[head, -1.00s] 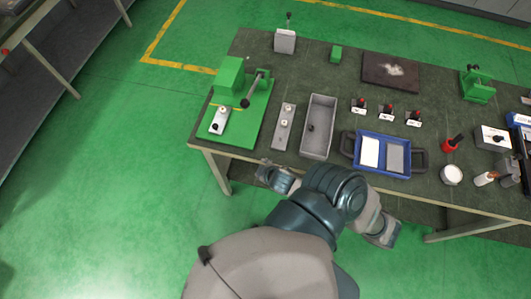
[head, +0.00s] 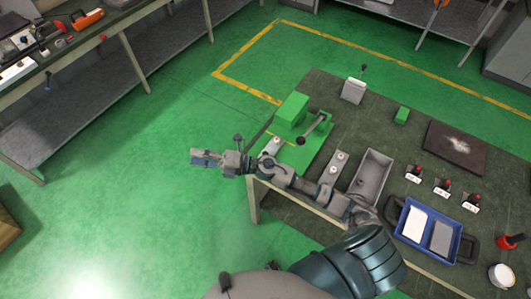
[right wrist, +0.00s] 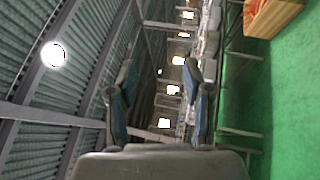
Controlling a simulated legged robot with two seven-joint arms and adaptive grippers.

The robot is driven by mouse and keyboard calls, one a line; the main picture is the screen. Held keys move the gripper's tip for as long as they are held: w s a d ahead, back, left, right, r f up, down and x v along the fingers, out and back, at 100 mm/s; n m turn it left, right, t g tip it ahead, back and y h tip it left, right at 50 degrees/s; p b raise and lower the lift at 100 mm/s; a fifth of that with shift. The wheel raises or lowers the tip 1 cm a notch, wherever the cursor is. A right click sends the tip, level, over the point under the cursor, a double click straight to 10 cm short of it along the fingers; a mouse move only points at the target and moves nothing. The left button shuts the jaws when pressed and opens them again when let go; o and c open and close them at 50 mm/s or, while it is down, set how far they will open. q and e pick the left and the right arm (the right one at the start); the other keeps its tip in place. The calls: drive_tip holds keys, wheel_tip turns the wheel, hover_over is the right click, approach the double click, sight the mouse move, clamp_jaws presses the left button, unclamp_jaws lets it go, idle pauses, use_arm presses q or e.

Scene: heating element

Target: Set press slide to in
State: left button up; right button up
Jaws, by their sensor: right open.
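The green press (head: 293,110) stands at the left end of the workbench, with a dark lever ending in a black knob (head: 300,140). Its slide (head: 275,146), a light grey plate with a round knob, sits on the front of the green base, apart from the press head; its near part is hidden by my right arm. My right gripper (head: 197,158) is beyond the bench's left edge, over the floor, left of the slide and touching nothing. In the right wrist view its two fingers (right wrist: 160,90) are spread and empty. My left gripper is not in view.
A grey plate with knobs (head: 334,168) and a grey bin (head: 372,172) lie right of the press. A blue tray (head: 402,222) and several red-topped switches are farther right.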

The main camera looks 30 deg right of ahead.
drive_tip(key=a+f+n+g, duration=0.1)
drive_tip(key=a+n+g, duration=0.1)
drive_tip(key=n+g, duration=0.4)
drive_tip(key=n+g+h, duration=0.5)
drive_tip(key=h, duration=1.2)
approach(265, 153)
wheel_tip(265, 153, down, 9)
drive_tip(key=shift+f+p, duration=0.2)
drive_tip(key=shift+p, duration=0.3)
drive_tip(key=shift+a, duration=0.1)
